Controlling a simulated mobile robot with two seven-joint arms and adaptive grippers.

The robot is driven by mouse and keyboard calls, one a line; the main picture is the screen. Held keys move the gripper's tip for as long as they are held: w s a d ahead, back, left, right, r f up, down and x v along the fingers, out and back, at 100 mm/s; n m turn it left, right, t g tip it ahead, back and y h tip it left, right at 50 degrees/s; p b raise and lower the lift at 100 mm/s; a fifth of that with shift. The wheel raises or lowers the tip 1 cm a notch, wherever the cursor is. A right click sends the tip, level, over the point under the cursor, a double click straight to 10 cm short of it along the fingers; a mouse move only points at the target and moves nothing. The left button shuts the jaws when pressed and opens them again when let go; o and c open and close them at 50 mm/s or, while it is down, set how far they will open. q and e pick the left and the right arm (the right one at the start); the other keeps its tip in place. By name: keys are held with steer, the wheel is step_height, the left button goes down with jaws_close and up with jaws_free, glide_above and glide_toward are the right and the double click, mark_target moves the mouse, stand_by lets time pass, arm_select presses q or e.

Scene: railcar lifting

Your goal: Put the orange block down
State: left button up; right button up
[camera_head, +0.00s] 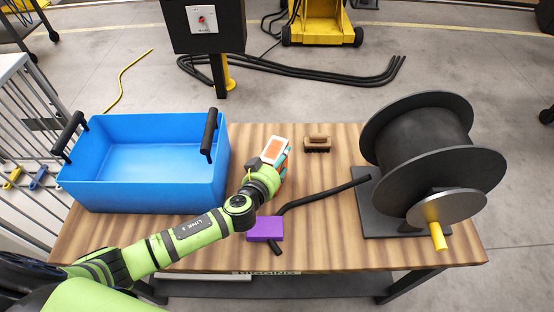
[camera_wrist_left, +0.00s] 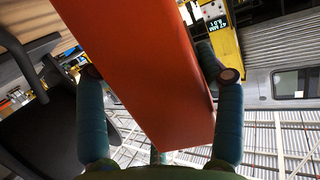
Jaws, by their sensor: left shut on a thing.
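My left gripper (camera_head: 282,164) is over the middle of the wooden table, right of the blue bin. It is shut on the orange block (camera_head: 273,149), whose orange face shows at the gripper in the head view. In the left wrist view the orange block (camera_wrist_left: 150,75) fills the middle, a long flat-faced piece between the two teal fingers of the left gripper (camera_wrist_left: 160,74). Whether the block touches the table cannot be told. My right gripper is not in view.
A blue bin (camera_head: 150,190) with black handles stands on the table (camera_head: 330,240) at left. A brown handled piece (camera_head: 317,144) sits near the back edge.

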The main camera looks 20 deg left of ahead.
arm_select(q)
steer(key=o, duration=1.2)
steer(key=shift+f, duration=0.2)
steer(key=o, duration=0.4)
steer(key=shift+r, duration=0.1)
steer(key=shift+b+v, duration=1.05)
steer(key=shift+v, duration=5.05)
